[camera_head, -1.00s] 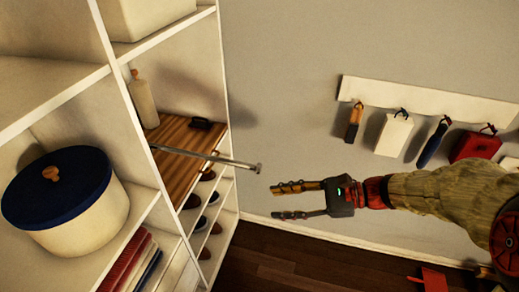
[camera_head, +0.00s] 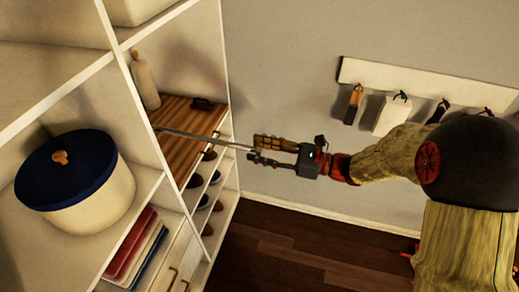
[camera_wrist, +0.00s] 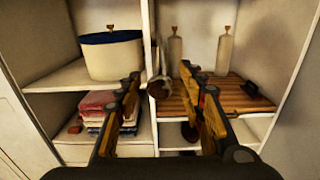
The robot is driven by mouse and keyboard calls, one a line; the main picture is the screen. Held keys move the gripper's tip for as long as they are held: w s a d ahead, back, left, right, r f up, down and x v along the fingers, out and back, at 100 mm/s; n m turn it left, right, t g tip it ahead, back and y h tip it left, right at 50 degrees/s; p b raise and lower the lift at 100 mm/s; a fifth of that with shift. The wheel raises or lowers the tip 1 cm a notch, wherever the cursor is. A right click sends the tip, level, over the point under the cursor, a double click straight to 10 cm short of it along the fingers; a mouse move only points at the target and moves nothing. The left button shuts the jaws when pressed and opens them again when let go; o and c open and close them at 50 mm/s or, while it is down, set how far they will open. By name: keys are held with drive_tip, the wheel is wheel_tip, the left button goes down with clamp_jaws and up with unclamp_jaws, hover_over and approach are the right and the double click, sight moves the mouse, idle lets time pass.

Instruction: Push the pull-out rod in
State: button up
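The pull-out rod (camera_head: 195,136) is a thin metal bar that sticks out from the white shelf unit beside the wooden board. In the wrist view its round outer end (camera_wrist: 158,88) shows between and beyond my fingers. My gripper (camera_head: 253,150) is at the rod's outer end, pointing left toward the shelf. In the wrist view my gripper (camera_wrist: 160,90) has its two fingers apart, with a gap around the rod end. In the head view the fingertips overlap the rod's end, and I cannot tell whether they touch it.
The shelf unit (camera_head: 122,52) holds a blue-lidded pot (camera_head: 95,195), pale bottles (camera_head: 145,82), a wooden slatted board (camera_head: 180,110) and folded cloths (camera_head: 135,245). Shoes sit below the board. A wall rack (camera_head: 430,88) with hanging items is at right. The dark floor (camera_head: 270,240) is clear.

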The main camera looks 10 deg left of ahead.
drive_tip(key=shift+a, duration=0.15)
drive_tip(key=shift+c, duration=0.9)
drive_tip(key=c, duration=0.7)
clamp_jaws()
